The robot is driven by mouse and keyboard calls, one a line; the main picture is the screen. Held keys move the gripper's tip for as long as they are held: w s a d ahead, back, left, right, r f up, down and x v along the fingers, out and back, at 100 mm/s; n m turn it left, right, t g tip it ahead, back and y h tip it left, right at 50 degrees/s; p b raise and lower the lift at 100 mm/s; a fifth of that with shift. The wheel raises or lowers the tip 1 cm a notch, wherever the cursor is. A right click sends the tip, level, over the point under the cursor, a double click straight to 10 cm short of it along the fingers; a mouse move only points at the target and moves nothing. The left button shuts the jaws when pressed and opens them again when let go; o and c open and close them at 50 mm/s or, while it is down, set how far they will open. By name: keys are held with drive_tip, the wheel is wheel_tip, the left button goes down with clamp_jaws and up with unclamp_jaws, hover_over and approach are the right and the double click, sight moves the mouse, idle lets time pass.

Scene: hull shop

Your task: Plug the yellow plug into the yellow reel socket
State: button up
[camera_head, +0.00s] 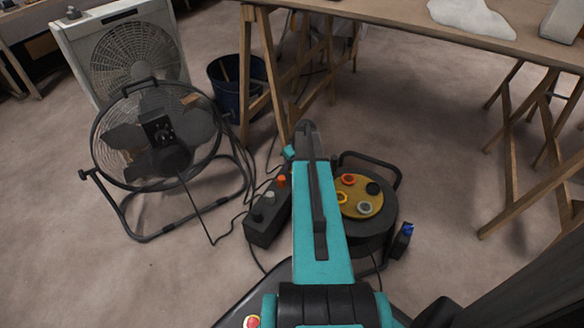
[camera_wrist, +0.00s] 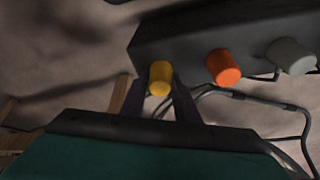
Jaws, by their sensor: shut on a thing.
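In the wrist view the yellow plug (camera_wrist: 160,76) sits between the two dark fingers of my gripper (camera_wrist: 162,98), which is shut on it. The plug lies against the near side of the dark power strip (camera_wrist: 190,30), in line with an orange plug (camera_wrist: 223,68); I cannot tell whether it is seated in the strip. In the head view my arm hides the fingers and the yellow plug. The cable reel (camera_head: 374,230) stands right of my arm. On its face the yellow reel socket (camera_head: 342,198) shows as a yellow ring close beside my arm, perhaps partly covered.
The strip also holds a grey plug (camera_wrist: 290,56). A blue plug (camera_head: 406,230) stands at the reel's right. A floor fan (camera_head: 158,135) is at left, a blue bucket (camera_head: 236,88) behind it. Trestle legs (camera_head: 262,75) stand behind. Cables cross the floor by the strip.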

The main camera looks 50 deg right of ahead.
drive_tip(key=shift+r+p, duration=2.25)
drive_tip(key=shift+r, duration=2.8)
drive_tip(key=shift+w, duration=0.1)
